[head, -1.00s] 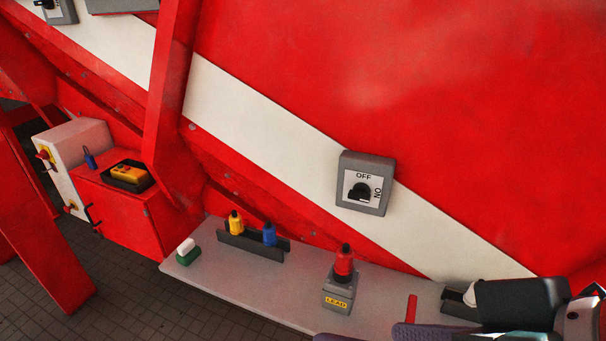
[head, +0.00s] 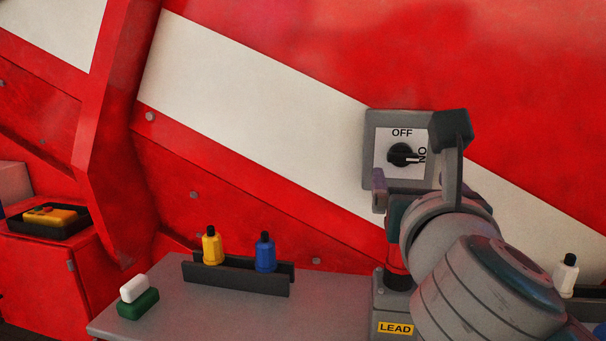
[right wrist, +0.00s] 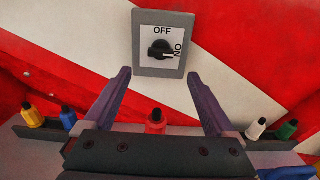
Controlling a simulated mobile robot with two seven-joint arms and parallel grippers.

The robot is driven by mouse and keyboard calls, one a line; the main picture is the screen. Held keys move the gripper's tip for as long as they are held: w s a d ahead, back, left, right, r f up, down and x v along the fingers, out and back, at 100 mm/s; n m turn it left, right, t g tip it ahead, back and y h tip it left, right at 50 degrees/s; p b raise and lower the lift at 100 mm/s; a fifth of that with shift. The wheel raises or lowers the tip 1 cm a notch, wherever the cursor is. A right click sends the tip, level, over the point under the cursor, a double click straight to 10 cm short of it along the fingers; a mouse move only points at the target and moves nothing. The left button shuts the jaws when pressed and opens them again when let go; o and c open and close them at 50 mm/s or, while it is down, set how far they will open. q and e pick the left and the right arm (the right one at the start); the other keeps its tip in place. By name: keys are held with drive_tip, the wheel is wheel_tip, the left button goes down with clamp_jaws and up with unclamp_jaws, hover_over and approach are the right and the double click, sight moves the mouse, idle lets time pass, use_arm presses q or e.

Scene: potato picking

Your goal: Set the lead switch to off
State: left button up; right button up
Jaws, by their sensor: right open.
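The lead switch (head: 384,170) is a grey box with a white plate marked OFF at the top and ON at the right. It is on the white stripe of the red wall. Its black knob (head: 401,154) points right, towards ON. In the right wrist view the switch (right wrist: 164,17) is at the top centre with its knob (right wrist: 160,49) towards ON. My right gripper (head: 413,162) is open and empty in front of the switch. Its fingers (right wrist: 158,78) are spread below the switch plate in the wrist view, and I see no contact with the knob. My left gripper is not in view.
A grey stand labelled LEAD (head: 394,328) with a red bottle (right wrist: 156,122) is on the shelf (head: 240,315) below. A black rack (head: 236,274) holds yellow and blue bottles. A green and white block (head: 138,304) lies at left. White (right wrist: 256,128) and green bottles stand at right.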

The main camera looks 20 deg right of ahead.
sight(404, 159)
drive_tip(key=x, duration=0.9)
drive_tip(key=shift+r+p, duration=0.15)
drive_tip(key=shift+p, duration=0.2)
drive_tip(key=c, duration=1.4)
